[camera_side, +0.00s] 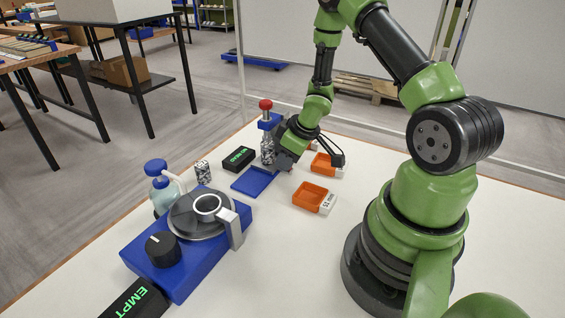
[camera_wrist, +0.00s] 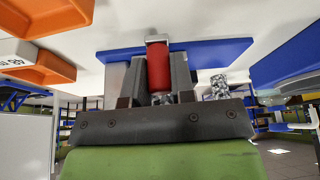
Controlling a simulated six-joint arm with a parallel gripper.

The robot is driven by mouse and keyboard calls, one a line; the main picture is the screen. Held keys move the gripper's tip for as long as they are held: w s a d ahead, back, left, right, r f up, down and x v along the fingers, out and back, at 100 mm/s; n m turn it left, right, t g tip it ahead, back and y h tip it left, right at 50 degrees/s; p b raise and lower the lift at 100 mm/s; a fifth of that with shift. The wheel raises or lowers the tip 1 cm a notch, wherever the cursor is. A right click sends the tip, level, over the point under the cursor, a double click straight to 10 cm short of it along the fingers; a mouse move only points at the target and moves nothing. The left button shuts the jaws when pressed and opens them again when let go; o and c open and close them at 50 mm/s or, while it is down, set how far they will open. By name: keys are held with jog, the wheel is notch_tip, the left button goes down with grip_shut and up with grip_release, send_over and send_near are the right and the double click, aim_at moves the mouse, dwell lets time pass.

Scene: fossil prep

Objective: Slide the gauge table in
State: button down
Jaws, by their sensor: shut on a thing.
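The gauge stands at the back of the bench, with a red ball knob (camera_side: 265,104) over a blue head (camera_side: 270,121). A speckled cylinder (camera_side: 267,151) shows upright below the head. A flat blue plate (camera_side: 254,181), apparently the gauge table, lies low at its front; a blue plate also shows in the wrist view (camera_wrist: 215,50). My gripper (camera_side: 287,152) is beside the gauge, on its right. In the wrist view my gripper (camera_wrist: 158,75) is shut on a red handle (camera_wrist: 158,66) with a pale end at the blue plate. Its far side is hidden.
Two orange trays (camera_side: 311,196) (camera_side: 325,165) lie right of the gauge. A black display (camera_side: 238,157) and another speckled cylinder (camera_side: 203,172) stand left. A blue machine (camera_side: 178,275) with a dial, a pump bottle (camera_side: 160,187) and an "EMPT…" display (camera_side: 135,300) are in front.

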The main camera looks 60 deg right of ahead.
jog(key=shift+d, duration=0.3)
jog(key=c, duration=1)
grip_release()
jog(key=shift+o, duration=0.2)
jog(key=shift+a, duration=0.1)
jog(key=v, duration=1)
